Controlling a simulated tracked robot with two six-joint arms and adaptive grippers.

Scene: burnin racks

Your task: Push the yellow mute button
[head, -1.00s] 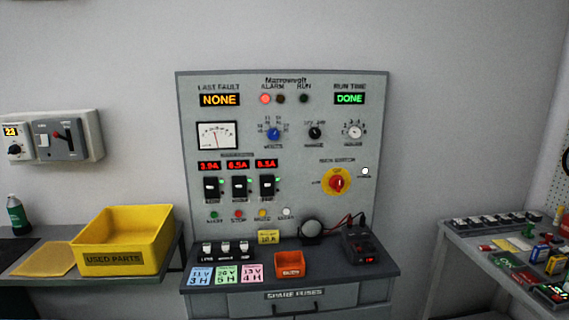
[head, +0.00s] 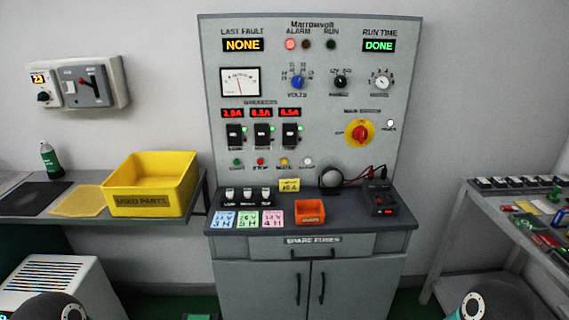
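The yellow mute button (head: 284,162) is a small round button on the upright grey panel (head: 400,100). It sits in a row below the breakers, with the red button (head: 260,162) to its left and a white button (head: 308,162) to its right. A green button (head: 237,162) is at the row's left end. The small labels under the buttons are hard to read. Nothing covers the yellow button. Neither gripper shows; only rounded parts of my arms appear at the bottom left and bottom right corners.
A dark bench top (head: 345,212) juts out below the panel, holding fuse holders, coloured cards, an orange bin (head: 310,212) and a black device (head: 381,200). A yellow note (head: 289,185) stands just below the yellow button. Side tables stand left and right. The space before the panel looks clear.

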